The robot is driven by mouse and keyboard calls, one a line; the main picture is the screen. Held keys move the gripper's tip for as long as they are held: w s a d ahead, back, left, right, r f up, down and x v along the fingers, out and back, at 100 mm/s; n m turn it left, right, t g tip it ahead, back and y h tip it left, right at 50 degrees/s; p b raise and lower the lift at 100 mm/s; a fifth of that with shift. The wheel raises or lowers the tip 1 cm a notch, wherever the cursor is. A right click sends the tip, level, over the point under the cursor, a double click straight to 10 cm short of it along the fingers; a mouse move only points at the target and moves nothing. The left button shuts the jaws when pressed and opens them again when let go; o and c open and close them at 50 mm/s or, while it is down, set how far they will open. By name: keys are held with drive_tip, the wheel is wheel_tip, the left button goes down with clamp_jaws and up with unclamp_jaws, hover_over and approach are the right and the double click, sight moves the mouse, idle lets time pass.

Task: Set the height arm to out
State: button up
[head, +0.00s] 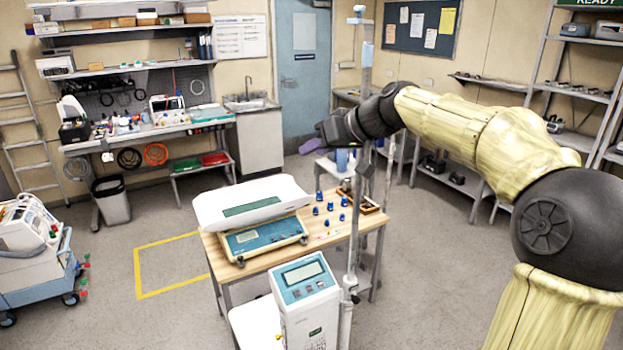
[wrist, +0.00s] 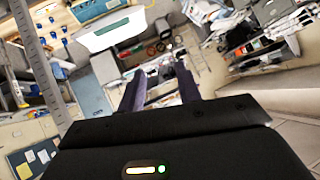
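A tall pale measuring column (head: 357,200) rises behind the floor scale with the teal display (head: 303,273). A small light-blue piece (head: 367,55) sits high on the column; I cannot tell whether it is the height arm or whether it is folded or out. In the wrist view the marked column (wrist: 42,65) runs down the left side, apart from my fingers. My gripper (head: 324,136) is beside the column at mid-height, on its left in the head view. In the wrist view my gripper (wrist: 160,78) has its two fingers apart, with nothing between them.
A wooden table (head: 325,238) holds a white baby scale (head: 250,202), several blue weights (head: 317,210) and a wooden tray (head: 372,204). A cart (head: 35,275) stands at the left. Floor inside the yellow outline (head: 168,240) is clear.

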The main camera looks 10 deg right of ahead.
wheel_tip(320, 180, down, 6)
drive_tip(key=a+g+h, duration=0.1)
drive_tip(key=shift+s+a+f+m, duration=0.25)
drive_tip(key=shift+s+a+m, duration=0.1)
drive_tip(key=shift+s+m, duration=0.1)
drive_tip(key=shift+f, duration=0.2)
drive_tip(key=c, duration=0.5)
drive_tip(key=shift+m+g+h, duration=0.25)
drive_tip(key=shift+g+h, duration=0.45)
drive_tip(key=shift+h, duration=0.1)
drive_tip(key=s+f, duration=0.1)
drive_tip(key=f, duration=0.1)
drive_tip(key=s+a+f, duration=0.1)
drive_tip(key=f, duration=0.4)
drive_tip(key=shift+s+a, duration=0.2)
drive_tip(key=shift+s, duration=0.2)
clamp_jaws()
drive_tip(key=s+d+f+m+g+h, duration=0.1)
drive_tip(key=s+f+h, duration=0.1)
drive_tip(key=s+f, duration=0.7)
drive_tip(key=s+d+f+m+g+h, duration=0.2)
drive_tip(key=s+f, duration=0.7)
drive_tip(key=s, duration=0.4)
drive_tip(key=shift+d+f+b, duration=0.3)
drive_tip(key=shift+b, duration=0.15)
